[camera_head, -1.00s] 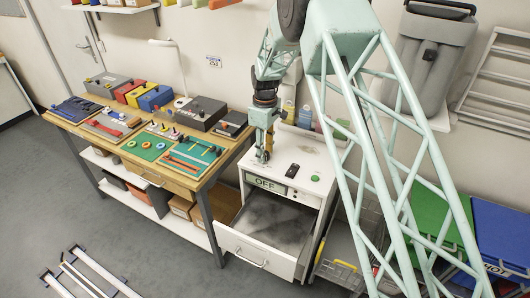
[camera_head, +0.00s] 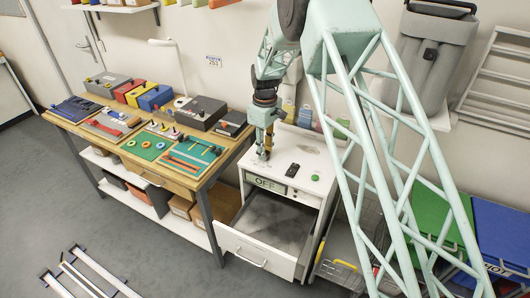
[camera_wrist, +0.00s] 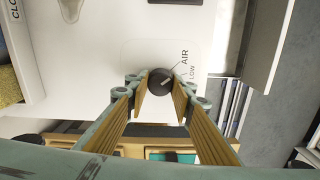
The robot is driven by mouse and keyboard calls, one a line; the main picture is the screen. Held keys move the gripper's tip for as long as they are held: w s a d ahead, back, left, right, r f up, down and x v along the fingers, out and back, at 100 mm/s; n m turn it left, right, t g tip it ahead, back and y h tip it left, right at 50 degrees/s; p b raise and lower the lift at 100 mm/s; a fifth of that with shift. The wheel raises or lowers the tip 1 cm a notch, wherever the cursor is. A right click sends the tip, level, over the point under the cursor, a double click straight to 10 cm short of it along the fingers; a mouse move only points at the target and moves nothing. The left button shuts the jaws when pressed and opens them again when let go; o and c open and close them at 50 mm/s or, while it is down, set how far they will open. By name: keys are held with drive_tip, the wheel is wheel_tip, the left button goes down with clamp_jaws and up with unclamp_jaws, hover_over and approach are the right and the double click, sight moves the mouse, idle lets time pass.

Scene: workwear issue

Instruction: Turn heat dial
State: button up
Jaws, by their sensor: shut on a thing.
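The heat dial (camera_wrist: 161,81) is a round black knob with a light pointer line, on the white top of the cabinet (camera_head: 316,183). In the wrist view it sits between my fingertips, with the printed words AIR and LOW beside it. My gripper (camera_wrist: 160,98) is shut on the dial from above, its ribbed tan fingers on either side. The cabinet's display (camera_head: 266,184) reads OFF.
A black switch (camera_head: 292,170) and a green button (camera_head: 315,178) are on the cabinet top. The cabinet's drawer (camera_head: 262,250) stands open at the front. A workbench (camera_head: 228,152) with tool trays is close on the left.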

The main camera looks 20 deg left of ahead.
drive_tip(key=shift+m+b, duration=0.4)
drive_tip(key=shift+m, duration=1.7)
drive_tip(key=o, duration=0.8)
drive_tip(key=shift+o, duration=0.2)
wheel_tip(320, 180, up, 12)
